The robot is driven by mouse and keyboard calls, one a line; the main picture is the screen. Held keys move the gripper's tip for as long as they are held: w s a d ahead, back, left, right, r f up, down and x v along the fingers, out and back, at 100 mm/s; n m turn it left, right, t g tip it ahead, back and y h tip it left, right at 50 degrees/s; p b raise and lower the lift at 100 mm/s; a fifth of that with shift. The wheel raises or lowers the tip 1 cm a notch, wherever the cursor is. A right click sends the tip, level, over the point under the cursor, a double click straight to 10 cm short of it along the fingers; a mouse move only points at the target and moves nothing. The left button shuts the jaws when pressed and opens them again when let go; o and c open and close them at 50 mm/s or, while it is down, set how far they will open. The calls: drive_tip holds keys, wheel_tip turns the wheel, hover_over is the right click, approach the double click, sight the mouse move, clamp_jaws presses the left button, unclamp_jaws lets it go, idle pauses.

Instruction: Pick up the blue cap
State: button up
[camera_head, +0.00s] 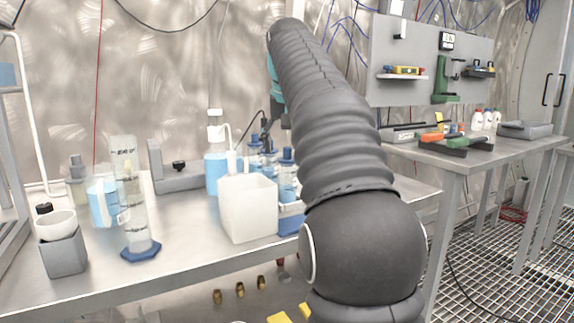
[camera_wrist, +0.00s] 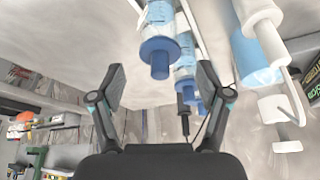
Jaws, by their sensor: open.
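Several small bottles with blue caps stand in a blue rack (camera_head: 291,222) on the left bench. In the wrist view, where the scene looks upside down, the nearest blue cap (camera_wrist: 160,57) lies between the open fingers of my gripper (camera_wrist: 162,71), clear of both. Other blue caps (camera_wrist: 186,84) show behind it to the right. In the head view, a front blue cap (camera_head: 286,153) is visible. My gripper (camera_head: 267,128) is over the bottles there, mostly hidden by my arm.
A white square container (camera_head: 248,208) stands in front of the bottles. A wash bottle (camera_head: 215,160) with blue liquid is close by. A tall cylinder (camera_head: 130,195) and a white bowl (camera_head: 56,223) stand at left. A second bench (camera_head: 480,160) with tools stands at right.

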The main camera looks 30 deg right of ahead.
drive_tip(key=shift+x, duration=0.9)
drive_tip(key=c, duration=0.9)
drive_tip(key=shift+r, duration=0.1)
drive_tip(key=shift+r, duration=0.5)
drive_tip(key=r+p, duration=0.1)
drive_tip(key=r, duration=0.1)
drive_tip(key=r+p, duration=0.1)
drive_tip(key=r, duration=0.1)
drive_tip(key=shift+s+d+p, duration=0.15)
drive_tip(key=shift+d+p, duration=0.25)
drive_tip(key=s+d+r+p, duration=0.1)
drive_tip(key=d+r, duration=0.1)
drive_tip(key=d, duration=0.1)
drive_tip(key=s+d+r+p, duration=0.1)
drive_tip(key=s+d+r, duration=0.1)
drive_tip(key=d, duration=0.1)
drive_tip(key=s+d+r+p, duration=0.1)
drive_tip(key=s+d+r, duration=0.1)
drive_tip(key=d, duration=0.1)
drive_tip(key=shift+s+d+p, duration=0.1)
drive_tip(key=shift+d+p, duration=0.15)
drive_tip(key=shift+p, duration=0.1)
